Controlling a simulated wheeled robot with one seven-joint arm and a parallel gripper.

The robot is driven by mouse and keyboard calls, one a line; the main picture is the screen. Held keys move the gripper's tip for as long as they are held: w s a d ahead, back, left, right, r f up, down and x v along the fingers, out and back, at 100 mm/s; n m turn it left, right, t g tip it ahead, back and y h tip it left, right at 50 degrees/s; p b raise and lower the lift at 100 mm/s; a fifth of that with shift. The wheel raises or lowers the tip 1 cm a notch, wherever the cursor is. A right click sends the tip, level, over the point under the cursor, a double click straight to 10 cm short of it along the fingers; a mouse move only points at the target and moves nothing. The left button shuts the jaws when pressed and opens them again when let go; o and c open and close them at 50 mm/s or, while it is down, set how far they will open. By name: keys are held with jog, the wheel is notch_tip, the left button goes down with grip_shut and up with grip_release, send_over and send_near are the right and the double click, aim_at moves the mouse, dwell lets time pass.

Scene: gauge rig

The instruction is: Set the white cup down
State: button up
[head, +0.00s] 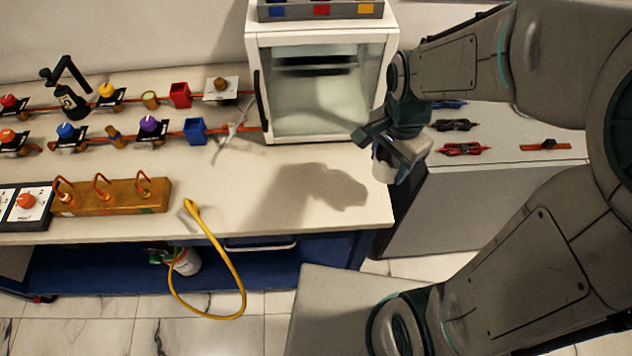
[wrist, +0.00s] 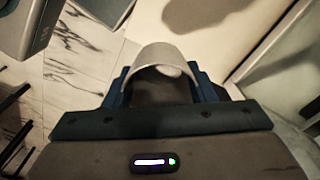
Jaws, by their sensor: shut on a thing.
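The white cup (head: 383,169) is held in my gripper (head: 396,160), off the right edge of the workbench in the head view. Only part of the cup shows below the jaws. In the wrist view the cup's pale curved wall (wrist: 165,58) stands between the two dark fingers of my gripper (wrist: 165,82). The jaws are shut on it. The wrist view shows marble floor to the left and the pale bench top to the right beyond the cup. How high the cup is above the bench level is hard to tell.
The bench top (head: 290,205) has a clear area at its front right, under my arm's shadow. A glass-fronted white cabinet (head: 322,90) stands behind it. A wooden block (head: 110,197) and a yellow cable (head: 215,245) are left. A grey-sided side table (head: 480,200) is right.

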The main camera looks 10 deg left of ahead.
jog(key=a+n, duration=0.3)
jog(key=a, duration=0.1)
jog(key=p, duration=0.1)
send_over(316, 183)
jog(key=shift+m, duration=0.3)
notch_tip(316, 183, down, 7)
jog(key=shift+r, duration=0.15)
jog(key=shift+f+p, duration=0.45)
jog(key=shift+f, duration=1.65)
jog(key=shift+f, duration=0.25)
jog(key=o, duration=1)
jog(key=shift+c, duration=0.2)
jog(key=shift+r, duration=0.1)
